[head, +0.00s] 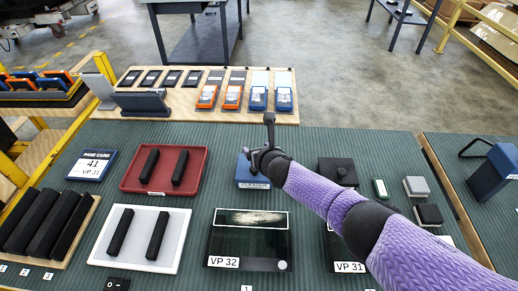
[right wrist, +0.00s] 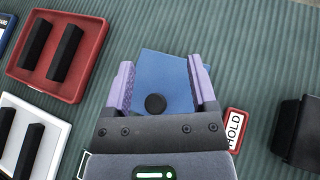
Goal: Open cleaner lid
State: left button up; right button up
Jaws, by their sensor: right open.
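The cleaner box (head: 243,171) is blue with a label on its front edge and sits on the ribbed green mat, partly hidden by my right gripper (head: 264,152). In the right wrist view its flat blue lid (right wrist: 165,68) lies under the jaws, turned a little against them. A round black knob (right wrist: 155,103) shows between the fingers, near the palm. My right gripper (right wrist: 161,82) is open, with one purple-padded finger on each side of the knob. I cannot tell whether the fingers touch the lid. My left gripper is not in view.
A red tray (head: 128,182) and a white tray (head: 98,253), each with two black bars, lie to the left. A dark panel marked VP 32 (head: 214,240) lies in front. A black box (head: 338,166) stands to the right. A wooden board (head: 185,112) with several devices lies behind.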

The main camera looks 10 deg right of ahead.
jog(key=p+v, duration=0.7)
jog(key=v, duration=0.3)
